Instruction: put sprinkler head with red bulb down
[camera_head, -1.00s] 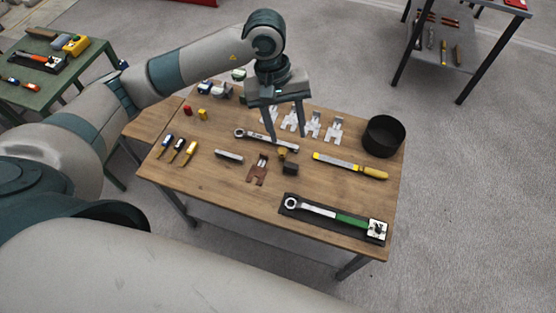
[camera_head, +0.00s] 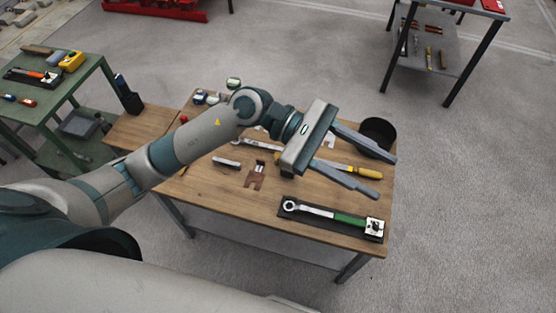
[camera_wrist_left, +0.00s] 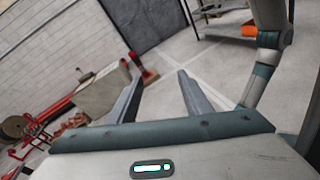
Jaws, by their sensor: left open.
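I cannot make out a sprinkler head with a red bulb in either view; part of the table top is hidden behind my left arm and gripper. My left gripper (camera_head: 384,176) is open and empty, above the right part of the wooden table (camera_head: 215,190), with its fingers pointing right. In the left wrist view the open fingers (camera_wrist_left: 158,80) have nothing between them, only floor and wall beyond. My right gripper is not in view.
A brown holder (camera_head: 255,177), a yellow-handled tool (camera_head: 362,172), a black round bin (camera_head: 380,130) and a green-handled wrench (camera_head: 350,218) on a black tray are on the table. A green table (camera_head: 75,95) stands at left, a dark-legged shelf (camera_head: 435,50) at upper right.

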